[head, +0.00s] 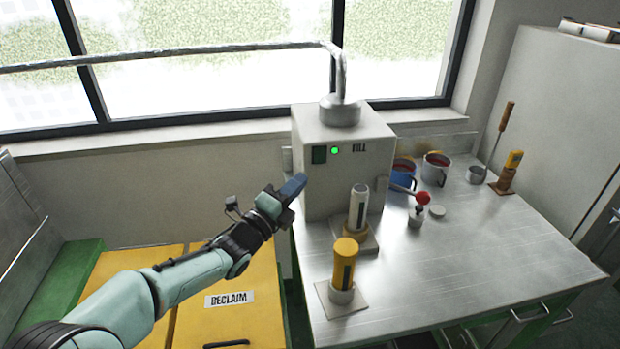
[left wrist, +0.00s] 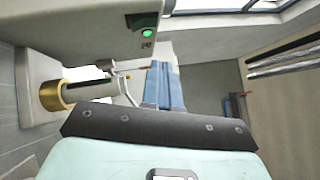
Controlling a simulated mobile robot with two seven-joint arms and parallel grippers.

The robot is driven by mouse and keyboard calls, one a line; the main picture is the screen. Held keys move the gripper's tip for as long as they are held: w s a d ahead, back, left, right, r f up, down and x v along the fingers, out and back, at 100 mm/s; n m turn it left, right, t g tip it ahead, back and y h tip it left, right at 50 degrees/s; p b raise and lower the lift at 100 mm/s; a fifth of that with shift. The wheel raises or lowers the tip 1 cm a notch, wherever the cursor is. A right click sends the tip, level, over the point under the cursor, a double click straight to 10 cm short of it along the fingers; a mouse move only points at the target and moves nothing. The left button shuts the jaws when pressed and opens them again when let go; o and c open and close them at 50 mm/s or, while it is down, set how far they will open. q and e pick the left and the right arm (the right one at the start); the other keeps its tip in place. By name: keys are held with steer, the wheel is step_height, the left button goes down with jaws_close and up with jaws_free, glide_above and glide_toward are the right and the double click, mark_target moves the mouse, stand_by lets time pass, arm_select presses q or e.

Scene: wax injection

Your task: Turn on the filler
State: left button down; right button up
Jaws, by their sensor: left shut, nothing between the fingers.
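The filler (head: 345,185) is a pale box labelled FILL on the metal bench. Its front has a dark green switch (head: 319,155) and a round green light (head: 335,150), which glows. The light also shows in the left wrist view (left wrist: 148,32). A lever with a red knob (head: 423,198) is at its right side. My left gripper (head: 296,185) is shut and empty, beside the filler's lower left front, below the switch. I cannot tell whether it touches the box. Its blue fingers show in the left wrist view (left wrist: 163,86). My right gripper is out of view.
A white cylinder (head: 358,208) stands before the filler, a yellow cylinder (head: 345,263) on a plate nearer me. A yellow RECLAIM bin (head: 235,275) is at left. The bench's right front is clear.

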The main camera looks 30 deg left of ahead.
arm_select(q)
steer(key=shift+r+v, duration=0.2)
steer(key=shift+v, duration=0.7)
steer(key=shift+r+v, duration=0.15)
steer(key=shift+v, duration=0.75)
steer(key=shift+s+d, duration=0.15)
